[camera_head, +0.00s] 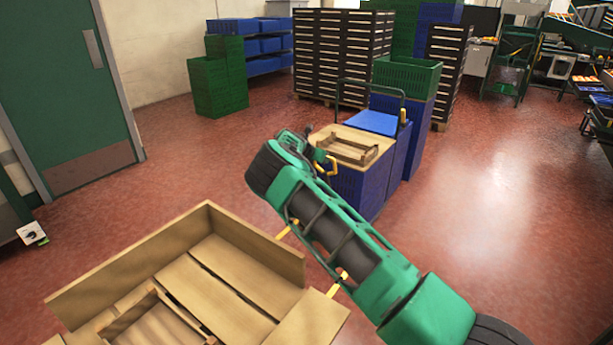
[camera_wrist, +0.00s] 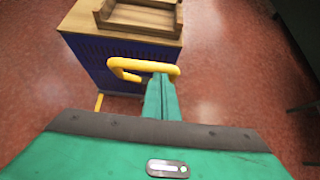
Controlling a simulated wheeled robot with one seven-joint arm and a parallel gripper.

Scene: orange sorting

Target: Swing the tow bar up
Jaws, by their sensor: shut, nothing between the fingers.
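The tow bar shows a yellow loop handle (camera_head: 330,166) just right of my gripper (camera_head: 311,151) in the head view. In the wrist view, the loop (camera_wrist: 128,68) lies across and behind the shut, empty fingertips of my gripper (camera_wrist: 160,80). I cannot tell whether they touch. More yellow bar pieces show beside my arm, by the wooden cart (camera_head: 232,246); my arm hides how they join the loop. The bar's full angle is hidden.
A blue crate stack (camera_head: 350,186) with a wooden top and small tray (camera_head: 347,148) stands just beyond the handle. Green crates (camera_head: 218,84) and dark crate stacks (camera_head: 340,55) stand at the back. Red floor is clear at right and by the green door (camera_head: 75,95).

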